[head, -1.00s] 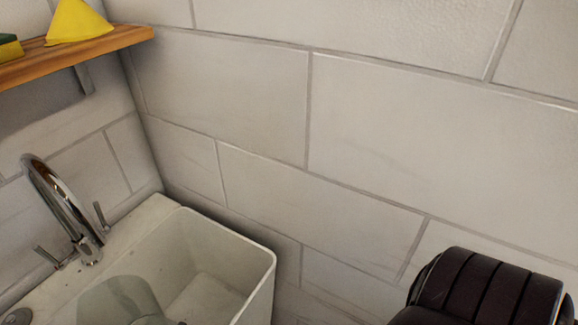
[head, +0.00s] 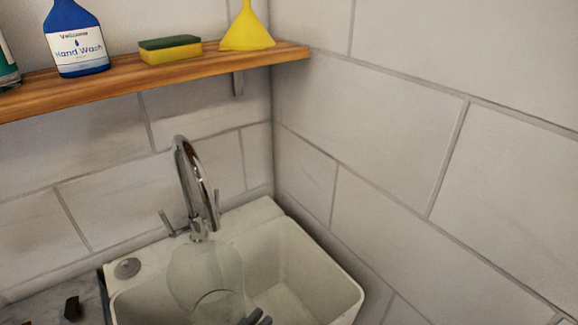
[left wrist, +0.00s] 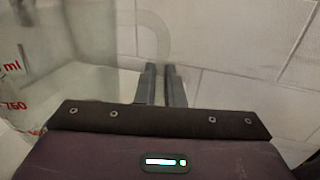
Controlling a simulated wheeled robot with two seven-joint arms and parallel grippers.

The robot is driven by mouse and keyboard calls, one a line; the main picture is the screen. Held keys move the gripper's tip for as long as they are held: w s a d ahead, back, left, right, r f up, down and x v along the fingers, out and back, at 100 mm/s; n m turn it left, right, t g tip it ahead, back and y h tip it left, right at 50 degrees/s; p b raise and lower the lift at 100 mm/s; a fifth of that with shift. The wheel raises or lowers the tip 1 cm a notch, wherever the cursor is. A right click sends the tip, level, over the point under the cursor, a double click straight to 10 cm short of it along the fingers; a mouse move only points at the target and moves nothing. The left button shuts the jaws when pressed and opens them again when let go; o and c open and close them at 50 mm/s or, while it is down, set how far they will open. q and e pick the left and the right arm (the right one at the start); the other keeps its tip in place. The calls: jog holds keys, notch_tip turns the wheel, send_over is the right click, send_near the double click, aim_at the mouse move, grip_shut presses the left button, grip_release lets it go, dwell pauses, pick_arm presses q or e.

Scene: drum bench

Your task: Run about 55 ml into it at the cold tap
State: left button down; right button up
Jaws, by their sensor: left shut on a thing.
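A clear, see-through jug (head: 200,275) hangs over the white sink (head: 335,285), below the chrome swan-neck tap (head: 190,170). The left wrist view shows part of its clear wall with red ml marks (left wrist: 14,105). My left gripper (head: 258,318) shows at the bottom edge of the head view, beside the jug. In the left wrist view its fingers (left wrist: 165,82) are shut on the jug's pale handle (left wrist: 155,30). The tap has a lever on each side, left (head: 167,222) and right (head: 217,197); no colour mark tells which is cold. No running water shows. My right gripper is out of view.
A wooden shelf (head: 130,75) above the tap bears a blue hand wash bottle (head: 78,40), a sponge (head: 170,49) and a yellow funnel (head: 247,30). Tiled walls close the back and right. A small dark object (head: 72,308) lies at the lower left.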

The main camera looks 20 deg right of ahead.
aim_at(228, 299)
pick_arm(q)
jog(key=shift+w+a+r+t, duration=0.1)
jog(key=shift+w+r+t, duration=0.1)
jog(key=shift+w+t, duration=0.1)
jog(key=w+a+n+t+y, duration=0.1)
jog(key=w+r+y, duration=0.1)
jog(key=w+a+n+t, duration=0.1)
jog(key=w, duration=0.1)
jog(key=shift+w+a+r+n+t+y, duration=0.1)
jog(key=shift+a+r+n+t+y, duration=0.1)
jog(key=shift+a+n+t+y, duration=0.15)
jog(key=w+a+n+t+y, duration=0.1)
jog(key=w+a, duration=0.1)
jog(key=w+a+n+t+y, duration=0.1)
jog(key=a+y, duration=0.1)
jog(key=shift+w+a+r+n, duration=0.15)
jog(key=shift+w+a+n, duration=0.1)
jog(key=shift+w+a, duration=0.15)
jog(key=w+a+f+n+t+y, duration=0.1)
jog(key=w+a+n+y, duration=0.1)
jog(key=a, duration=0.5)
jog(key=w+a+f+n+t+y, duration=0.1)
jog(key=w+a+f+n+y, duration=0.1)
jog(key=a+n+y, duration=0.2)
jog(key=a+y, duration=0.3)
jog(key=a, duration=0.1)
jog(key=shift+t, duration=0.35)
jog(key=shift+s+d+f, duration=0.1)
